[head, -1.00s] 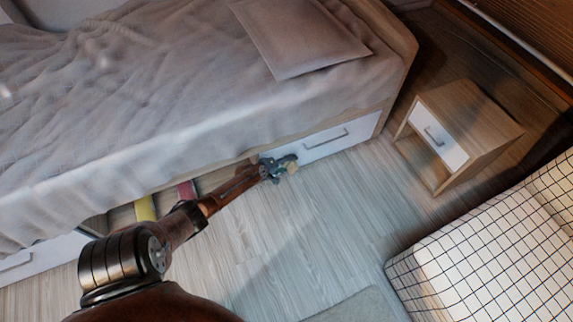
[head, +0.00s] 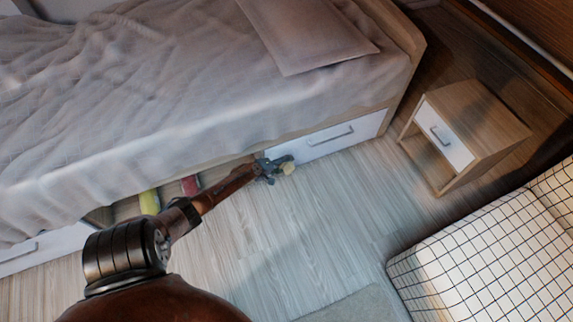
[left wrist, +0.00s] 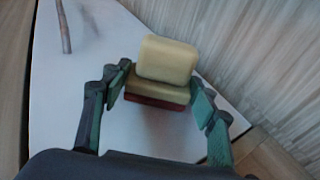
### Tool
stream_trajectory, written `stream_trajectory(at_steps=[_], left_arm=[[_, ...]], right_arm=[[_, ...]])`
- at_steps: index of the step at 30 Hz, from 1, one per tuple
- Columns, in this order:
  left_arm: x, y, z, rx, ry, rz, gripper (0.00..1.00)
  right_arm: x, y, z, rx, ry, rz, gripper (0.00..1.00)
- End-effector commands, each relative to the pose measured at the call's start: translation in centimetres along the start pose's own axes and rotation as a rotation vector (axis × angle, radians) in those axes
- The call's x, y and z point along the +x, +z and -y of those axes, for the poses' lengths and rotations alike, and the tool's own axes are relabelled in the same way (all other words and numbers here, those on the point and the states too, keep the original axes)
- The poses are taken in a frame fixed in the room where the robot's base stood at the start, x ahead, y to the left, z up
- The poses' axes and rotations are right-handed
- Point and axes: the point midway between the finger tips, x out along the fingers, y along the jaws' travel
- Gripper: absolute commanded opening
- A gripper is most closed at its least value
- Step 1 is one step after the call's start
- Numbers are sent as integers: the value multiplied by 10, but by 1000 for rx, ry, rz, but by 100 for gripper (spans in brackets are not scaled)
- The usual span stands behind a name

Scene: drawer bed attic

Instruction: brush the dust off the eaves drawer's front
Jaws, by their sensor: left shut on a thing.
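The white drawer front (head: 332,142) with a grey handle is set low under the bed, at its right end. It fills much of the left wrist view (left wrist: 60,100), its handle (left wrist: 64,25) at upper left. My left gripper (head: 274,168) is at the front's left end, low by the floor. It is shut on a cream block with a red-brown base (left wrist: 165,72), a brush by its look, small in the head view (head: 287,168). I cannot tell whether the brush touches the front. No dust can be made out. My right gripper is not in view.
Left of the front, an open bay under the bed holds a yellow thing (head: 150,202) and a red thing (head: 190,186). Another white drawer front (head: 48,246) is at far left. A nightstand (head: 465,135) and a checked seat (head: 480,260) stand right. Floor (head: 310,215) between is clear.

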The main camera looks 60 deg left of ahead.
Motion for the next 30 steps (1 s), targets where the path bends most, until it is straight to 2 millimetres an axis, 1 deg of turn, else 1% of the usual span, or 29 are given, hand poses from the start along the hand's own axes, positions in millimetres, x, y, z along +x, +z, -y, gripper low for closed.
stream_trajectory(at_steps=[3, 6, 12, 21, 25, 30], left_arm=[[0, -2, 0, 1, 0, -3, 35], [-1, 1, -1, 0, 1, -3, 35], [-6, 20, -4, -2, 4, -1, 35], [-11, 48, -3, -1, 2, 0, 35], [-12, 56, -2, -1, 2, -1, 35], [-12, 58, 0, 0, 0, -2, 35]], right_arm=[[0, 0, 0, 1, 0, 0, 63], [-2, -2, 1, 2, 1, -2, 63], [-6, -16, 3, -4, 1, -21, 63], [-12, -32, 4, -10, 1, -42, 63], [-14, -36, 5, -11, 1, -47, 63], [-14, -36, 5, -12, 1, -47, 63]])
